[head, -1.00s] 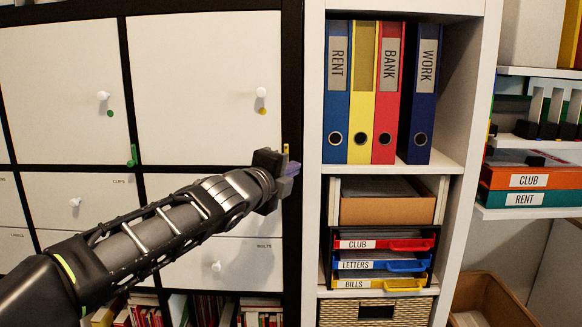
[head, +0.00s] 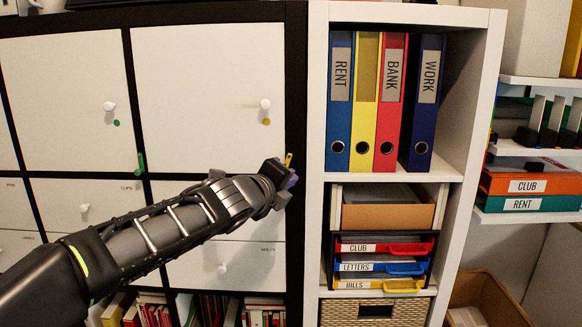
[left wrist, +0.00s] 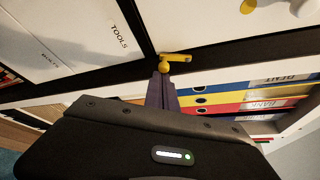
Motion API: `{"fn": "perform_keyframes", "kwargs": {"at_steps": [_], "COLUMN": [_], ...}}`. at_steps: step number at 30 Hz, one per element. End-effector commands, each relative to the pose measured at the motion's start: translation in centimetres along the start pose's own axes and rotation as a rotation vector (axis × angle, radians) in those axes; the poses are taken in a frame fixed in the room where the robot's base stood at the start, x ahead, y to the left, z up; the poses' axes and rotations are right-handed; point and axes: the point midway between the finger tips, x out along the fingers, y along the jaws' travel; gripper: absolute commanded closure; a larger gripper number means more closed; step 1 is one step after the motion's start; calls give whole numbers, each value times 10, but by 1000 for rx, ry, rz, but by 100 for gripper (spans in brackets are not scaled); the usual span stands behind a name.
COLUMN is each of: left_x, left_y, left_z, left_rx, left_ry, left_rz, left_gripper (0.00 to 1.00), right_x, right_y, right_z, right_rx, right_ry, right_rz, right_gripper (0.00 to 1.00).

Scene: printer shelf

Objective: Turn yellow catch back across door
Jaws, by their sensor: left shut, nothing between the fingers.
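The white door (head: 205,95) with a white knob and a yellow dot is in the upper middle of the head view, flush in its black frame. The yellow catch (head: 288,159) is on the black frame by the door's lower right corner, nearly upright with a slight tilt. The catch also shows in the left wrist view (left wrist: 174,58), its arm lying along the black frame beside the door. My left gripper (head: 291,180) is shut and empty just below the catch. Its purple fingers (left wrist: 162,88) reach the catch's round end; contact is unclear. My right gripper is out of view.
A green catch (head: 140,163) is at the neighbouring door's lower right corner. Drawers with white knobs lie below the doors. To the right, an open white shelf (head: 317,120) holds several binders (head: 391,110) and a stack of letter trays (head: 385,268).

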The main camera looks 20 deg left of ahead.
Motion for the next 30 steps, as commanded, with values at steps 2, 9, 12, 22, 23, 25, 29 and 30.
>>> {"fn": "perform_keyframes", "kwargs": {"at_steps": [2,9,12,22,23,25,29,30], "left_x": [-3,-6,-8,-12,-13,-14,-15,-16], "left_y": [-7,-3,-2,-3,-3,-3,-5,-5], "left_z": [6,13,16,26,27,29,32,34], "left_rx": [66,274,361,646,671,731,842,872], "left_ry": [1,1,1,1,2,2,2,1], "left_rz": [32,128,168,300,311,339,389,405], "left_gripper": [100,100,100,100,100,100,100,100], "right_x": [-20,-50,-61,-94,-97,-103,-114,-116], "right_y": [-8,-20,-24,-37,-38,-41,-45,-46], "right_z": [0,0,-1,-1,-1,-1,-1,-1], "right_rx": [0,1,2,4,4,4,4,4], "right_ry": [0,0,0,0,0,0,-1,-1], "right_rz": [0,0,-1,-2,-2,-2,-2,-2], "right_gripper": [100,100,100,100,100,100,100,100]}}
